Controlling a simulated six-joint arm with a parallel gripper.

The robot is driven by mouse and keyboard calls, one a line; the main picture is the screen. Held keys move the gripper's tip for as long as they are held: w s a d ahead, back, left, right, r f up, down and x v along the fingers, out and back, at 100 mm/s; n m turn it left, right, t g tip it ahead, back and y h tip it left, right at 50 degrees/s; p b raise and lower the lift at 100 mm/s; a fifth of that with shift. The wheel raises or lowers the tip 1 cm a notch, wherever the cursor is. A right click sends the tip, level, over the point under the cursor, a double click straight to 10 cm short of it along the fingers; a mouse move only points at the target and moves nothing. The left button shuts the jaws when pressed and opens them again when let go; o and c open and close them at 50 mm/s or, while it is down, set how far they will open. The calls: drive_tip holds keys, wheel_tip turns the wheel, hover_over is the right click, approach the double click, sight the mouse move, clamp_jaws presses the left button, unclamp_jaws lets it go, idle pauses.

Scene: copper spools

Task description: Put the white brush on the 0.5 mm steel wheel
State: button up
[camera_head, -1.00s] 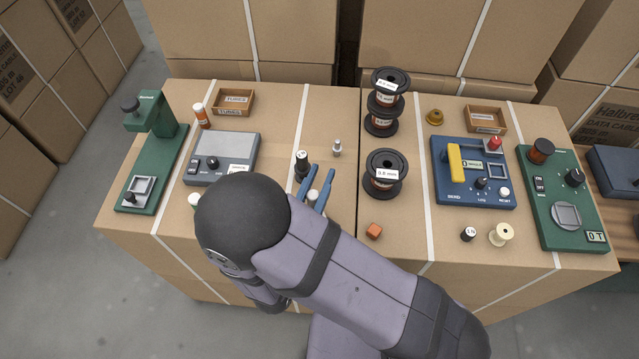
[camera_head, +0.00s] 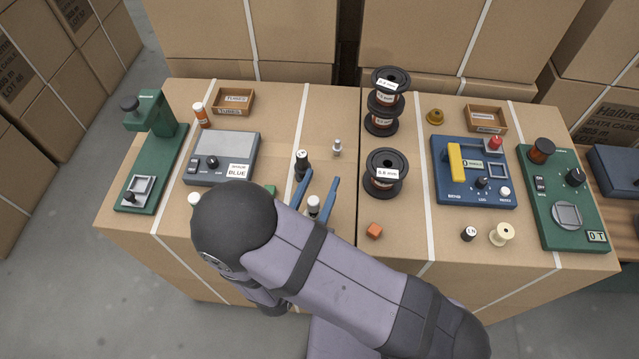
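My gripper (camera_head: 321,180) is open, with its two blue fingers spread low over the middle of the top. A small white-topped piece (camera_head: 313,204) shows between the fingers, near their base. I cannot tell whether it is the white brush, and its lower part is hidden. A black spool (camera_head: 384,172) stands right of my gripper; its label seems to read 0.6 or 0.8 mm. More black spools (camera_head: 389,82) are stacked behind it, with labels too small to read surely. I cannot tell which is the 0.5 mm steel wheel.
A dark white-topped cylinder (camera_head: 302,163) stands close by the left finger, a small grey piece (camera_head: 337,148) behind. A grey device (camera_head: 222,157) is left, a blue one (camera_head: 473,172) right. My arm hides the front middle.

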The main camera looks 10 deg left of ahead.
sight(311, 206)
drive_tip(key=shift+r, duration=0.1)
drive_tip(key=shift+s, duration=0.1)
drive_tip(key=b+v, duration=0.1)
drive_tip(key=v, duration=0.4)
drive_tip(key=shift+r, duration=0.2)
wheel_tip(311, 206, up, 5)
drive_tip(key=shift+f, duration=0.1)
drive_tip(key=shift+r, duration=0.95)
